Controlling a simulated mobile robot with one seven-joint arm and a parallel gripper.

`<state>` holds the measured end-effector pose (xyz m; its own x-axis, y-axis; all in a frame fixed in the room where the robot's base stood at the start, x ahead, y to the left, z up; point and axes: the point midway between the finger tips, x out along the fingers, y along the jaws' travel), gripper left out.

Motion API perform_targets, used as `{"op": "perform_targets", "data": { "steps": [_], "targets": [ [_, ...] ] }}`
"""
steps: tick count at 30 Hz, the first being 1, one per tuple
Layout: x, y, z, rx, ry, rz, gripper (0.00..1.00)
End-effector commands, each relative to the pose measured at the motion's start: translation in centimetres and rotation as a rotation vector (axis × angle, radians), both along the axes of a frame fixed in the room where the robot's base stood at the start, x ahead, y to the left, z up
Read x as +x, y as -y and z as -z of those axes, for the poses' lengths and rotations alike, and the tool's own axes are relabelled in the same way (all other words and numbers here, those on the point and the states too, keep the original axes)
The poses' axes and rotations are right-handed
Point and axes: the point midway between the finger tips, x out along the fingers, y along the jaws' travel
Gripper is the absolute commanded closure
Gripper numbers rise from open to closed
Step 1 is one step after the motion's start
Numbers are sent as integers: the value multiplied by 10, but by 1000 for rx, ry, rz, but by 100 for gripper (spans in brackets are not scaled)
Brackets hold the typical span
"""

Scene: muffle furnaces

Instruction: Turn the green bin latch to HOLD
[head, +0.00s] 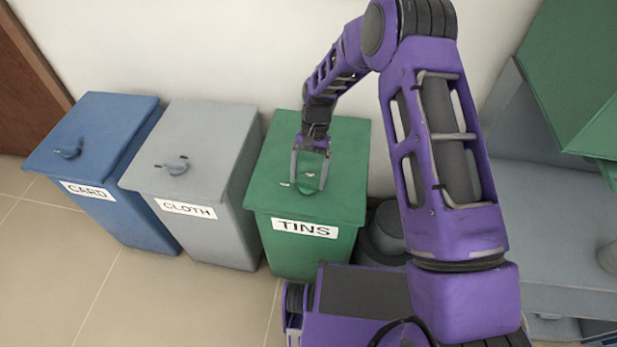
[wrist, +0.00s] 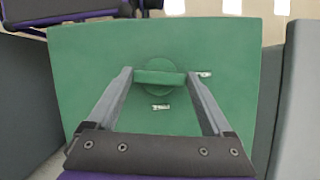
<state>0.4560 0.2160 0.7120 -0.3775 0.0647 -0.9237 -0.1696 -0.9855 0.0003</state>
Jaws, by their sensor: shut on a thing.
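The green bin (head: 262,200), labelled TINS, stands at the right of a row of three bins. Its latch is a green round knob with a raised bar (wrist: 160,77) on top of the lid, seen between my fingers in the wrist view. My gripper (head: 308,183) points down over the lid and is shut on the latch, one finger at each end of the bar. The bar lies crosswise in the wrist view, its right end near one small white mark (wrist: 205,74). A second white mark (wrist: 160,107) lies below the knob. The lettering on both is too small to read.
A grey CLOTH bin (head: 210,150) and a blue CARD bin (head: 105,130) stand to the left, each with its own lid latch. A wall is close behind. A dark grey round object (head: 385,235) sits right of the green bin. Tiled floor (head: 130,290) is clear in front.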

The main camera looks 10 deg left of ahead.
Motion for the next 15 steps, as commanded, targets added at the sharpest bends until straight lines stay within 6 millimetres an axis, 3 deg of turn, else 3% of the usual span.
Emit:
{"op": "perform_targets", "data": {
  "steps": [15],
  "targets": [
    [1, -1, -1, 0, 2, -150, 71]
  ]
}}
